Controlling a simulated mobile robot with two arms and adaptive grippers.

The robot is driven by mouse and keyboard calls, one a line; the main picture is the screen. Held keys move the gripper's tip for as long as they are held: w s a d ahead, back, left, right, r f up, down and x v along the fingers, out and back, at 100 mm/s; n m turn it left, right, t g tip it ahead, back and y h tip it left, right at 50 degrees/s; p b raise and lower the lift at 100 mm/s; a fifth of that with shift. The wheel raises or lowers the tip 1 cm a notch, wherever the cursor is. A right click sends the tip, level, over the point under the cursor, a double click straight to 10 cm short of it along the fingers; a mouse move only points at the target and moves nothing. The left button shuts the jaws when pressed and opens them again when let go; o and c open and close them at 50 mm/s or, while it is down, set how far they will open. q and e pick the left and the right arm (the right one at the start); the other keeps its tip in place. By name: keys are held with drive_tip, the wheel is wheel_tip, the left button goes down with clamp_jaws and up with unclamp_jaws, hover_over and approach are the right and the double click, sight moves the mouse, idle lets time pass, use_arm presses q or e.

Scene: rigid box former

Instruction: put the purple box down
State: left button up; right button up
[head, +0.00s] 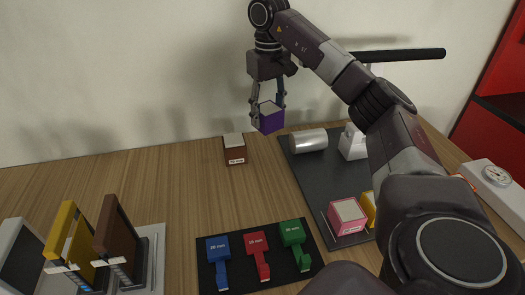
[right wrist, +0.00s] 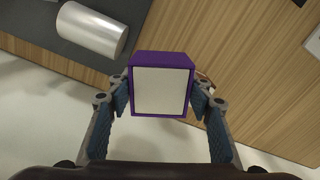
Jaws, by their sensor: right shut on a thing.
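The purple box (head: 271,119) is a small cube with a pale top face. My right gripper (head: 268,108) is shut on it and holds it up in the air above the back of the table. In the right wrist view the purple box (right wrist: 161,58) sits between the two blue-padded fingers (right wrist: 160,92), its pale face toward the camera. My left gripper is not in view.
A dark red box (head: 234,150) stands on the wooden table. A dark mat (head: 298,166) at right holds a silver cylinder (head: 309,141), a white piece and a pink box (head: 347,216). Blue, red and green tools lie on a black tray (head: 215,282). Bare wood (head: 180,190) lies left of centre.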

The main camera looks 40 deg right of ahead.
wheel_tip(320, 180, down, 12)
drive_tip(key=shift+f, duration=0.25)
drive_tip(key=shift+f, duration=0.15)
drive_tip(key=o, duration=1.3)
wheel_tip(320, 180, up, 12)
drive_tip(key=shift+r, duration=0.2)
